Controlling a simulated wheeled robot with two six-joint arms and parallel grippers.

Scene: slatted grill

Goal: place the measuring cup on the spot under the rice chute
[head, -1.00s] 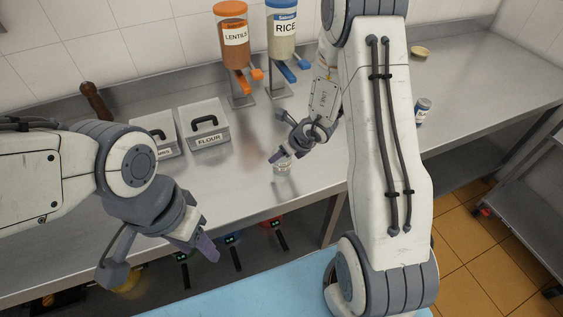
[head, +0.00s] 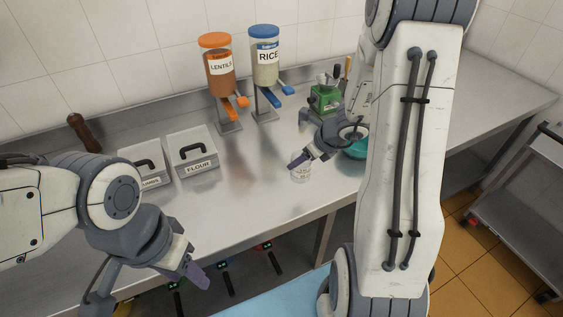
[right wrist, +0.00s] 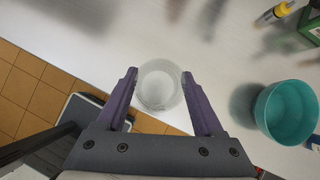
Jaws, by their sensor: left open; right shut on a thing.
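The clear measuring cup (head: 300,170) is held by my right gripper (head: 308,158) near the front of the steel counter. In the right wrist view the round cup (right wrist: 159,85) sits between the two purple fingers (right wrist: 158,92); whether its base touches the counter is unclear. The rice dispenser (head: 265,65) with a blue lid stands at the back wall. My left gripper (head: 193,262) is open and empty, low at the left.
The orange lentils dispenser (head: 218,68) stands left of the rice. The flour box (head: 193,153) and another lidded box (head: 146,165) sit at the left. A green device (head: 325,98) and a teal bowl (head: 356,149) are at the right. Counter between cup and dispensers is clear.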

